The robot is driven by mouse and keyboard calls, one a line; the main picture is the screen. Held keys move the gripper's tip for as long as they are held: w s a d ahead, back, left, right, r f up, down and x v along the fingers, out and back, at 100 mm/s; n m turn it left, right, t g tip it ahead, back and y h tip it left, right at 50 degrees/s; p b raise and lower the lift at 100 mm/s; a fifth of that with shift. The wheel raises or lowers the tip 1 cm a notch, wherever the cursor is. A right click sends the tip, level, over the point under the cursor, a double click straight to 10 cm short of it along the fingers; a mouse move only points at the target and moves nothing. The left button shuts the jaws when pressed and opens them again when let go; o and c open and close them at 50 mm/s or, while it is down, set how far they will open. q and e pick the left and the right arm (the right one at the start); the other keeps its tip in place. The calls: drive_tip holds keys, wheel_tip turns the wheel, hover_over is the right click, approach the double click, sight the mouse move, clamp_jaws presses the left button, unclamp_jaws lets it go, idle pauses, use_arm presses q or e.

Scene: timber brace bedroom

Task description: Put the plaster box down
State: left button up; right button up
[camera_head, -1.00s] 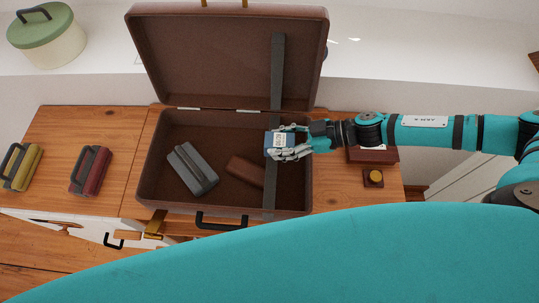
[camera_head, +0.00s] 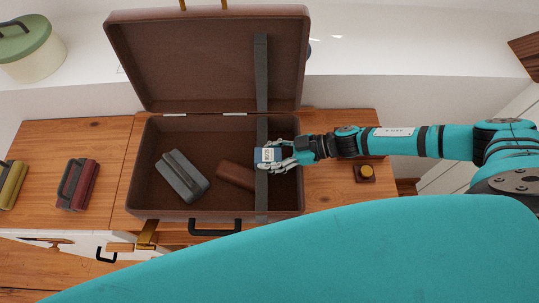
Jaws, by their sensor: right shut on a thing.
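My right gripper (camera_head: 278,156) reaches in from the right and is shut on the plaster box (camera_head: 266,156), a small blue box with a white label. It holds the box over the right part of the open brown suitcase (camera_head: 142,192), in front of the dark strap (camera_head: 262,95). I cannot tell whether the box touches the strap or the suitcase floor. My left gripper is not in view.
In the suitcase lie a grey bundle (camera_head: 182,176) and a brown case (camera_head: 236,175). A red bundle (camera_head: 77,185) and a yellow one (camera_head: 10,184) lie on the wooden top at left. A small dark block with a yellow knob (camera_head: 365,173) is at right. A green-lidded pot (camera_head: 30,50) stands behind.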

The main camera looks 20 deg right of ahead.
drive_tip(key=shift+s+f, duration=0.3)
drive_tip(key=shift+f, duration=0.35)
drive_tip(key=o, duration=1.2)
drive_tip(key=shift+s+f, duration=0.15)
drive_tip(key=shift+r, duration=0.55)
drive_tip(key=v, duration=0.4)
drive_tip(key=b+v, duration=0.1)
drive_tip(key=v, duration=0.3)
drive_tip(key=w+v, duration=0.1)
drive_tip(key=v, duration=0.3)
drive_tip(key=shift+r+b, duration=0.35)
